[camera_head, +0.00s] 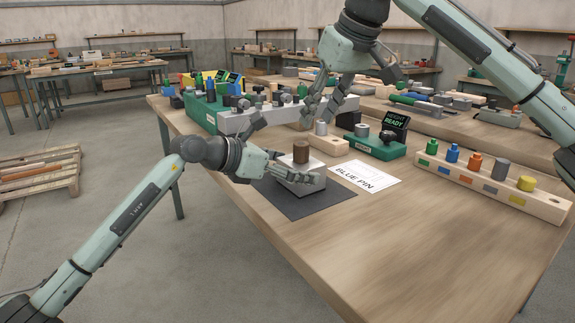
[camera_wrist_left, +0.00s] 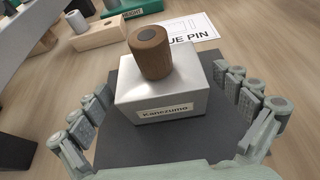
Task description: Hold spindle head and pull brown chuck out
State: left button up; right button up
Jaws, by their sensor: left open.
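The spindle head (camera_head: 289,183) is a pale metal block on a dark mat. In the left wrist view the block (camera_wrist_left: 165,95) has a label reading "Kanezumo". The brown chuck (camera_head: 301,151) is a short cylinder on top of the block, and it also shows in the left wrist view (camera_wrist_left: 150,55). My left gripper (camera_head: 290,170) is open, with its fingers on either side of the block. In the left wrist view both fingers look apart from its sides. My right gripper (camera_head: 322,112) is open and empty, above and behind the chuck, pointing down.
A dark mat (camera_head: 287,205) lies under the block. A "BLUE PIN" card (camera_head: 364,177) lies to its right. A wooden peg rack (camera_head: 485,185) and a green "READY" device (camera_head: 377,147) stand farther right. A wooden block (camera_head: 330,145) stands behind.

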pick_arm(q)
jog(key=shift+x, duration=2.65)
jog(key=shift+r, duration=0.1)
jog(key=shift+c, duration=0.6)
jog(key=c, duration=1.7)
jog(key=o, duration=1.2)
jog(key=c, duration=0.7)
jog(key=shift+s+f, duration=0.1)
jog(key=shift+f, duration=0.15)
pick_arm(e)
jog(key=shift+o, duration=0.4)
